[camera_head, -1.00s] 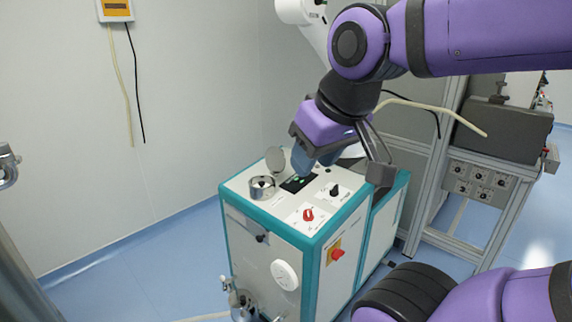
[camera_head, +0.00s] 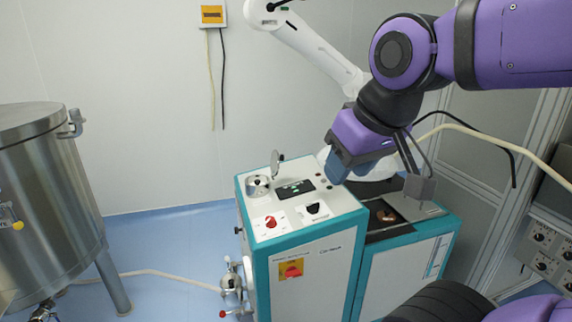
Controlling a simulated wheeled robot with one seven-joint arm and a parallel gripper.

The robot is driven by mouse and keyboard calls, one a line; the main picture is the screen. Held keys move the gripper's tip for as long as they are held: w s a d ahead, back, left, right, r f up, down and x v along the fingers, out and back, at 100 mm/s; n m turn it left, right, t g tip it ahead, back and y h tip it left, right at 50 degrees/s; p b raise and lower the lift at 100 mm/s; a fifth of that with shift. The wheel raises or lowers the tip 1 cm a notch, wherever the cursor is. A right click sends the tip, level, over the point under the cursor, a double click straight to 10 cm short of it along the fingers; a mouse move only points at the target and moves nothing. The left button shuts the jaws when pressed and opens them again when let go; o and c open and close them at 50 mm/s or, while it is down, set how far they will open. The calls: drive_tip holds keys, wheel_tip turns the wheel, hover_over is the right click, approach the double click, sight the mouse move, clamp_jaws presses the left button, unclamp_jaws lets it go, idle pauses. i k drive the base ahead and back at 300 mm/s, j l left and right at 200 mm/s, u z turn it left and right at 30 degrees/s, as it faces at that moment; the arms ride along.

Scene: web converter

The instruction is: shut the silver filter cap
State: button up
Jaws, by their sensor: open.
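The silver filter cap (camera_head: 277,163) stands raised on its hinge at the far edge of the round silver filter cup (camera_head: 257,186). The cup sits at the back left of the white top of a teal-edged machine (camera_head: 345,203). The cap is tilted up and apart from the cup's rim. My gripper (camera_head: 343,172) hangs above the right part of the machine top, to the right of the cap and not touching it. It is open, and nothing shows in it. Its fingertips are partly hidden by its own body.
A small dark display (camera_head: 294,188), a red knob (camera_head: 270,222) and a black knob (camera_head: 314,208) are on the machine top. A white robot arm (camera_head: 315,45) stands behind.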

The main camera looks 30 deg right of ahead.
sight(275, 158)
drive_tip(key=l+u, duration=0.25)
drive_tip(key=l, duration=1.1)
drive_tip(key=l+u, duration=0.3)
drive_tip(key=l, duration=1)
drive_tip(key=k+l, duration=0.1)
drive_tip(key=k, duration=0.4)
drive_tip(key=k+l, duration=0.1)
drive_tip(key=k, duration=0.4)
drive_tip(key=i+j+u, duration=0.1)
drive_tip(key=i+j, duration=0.65)
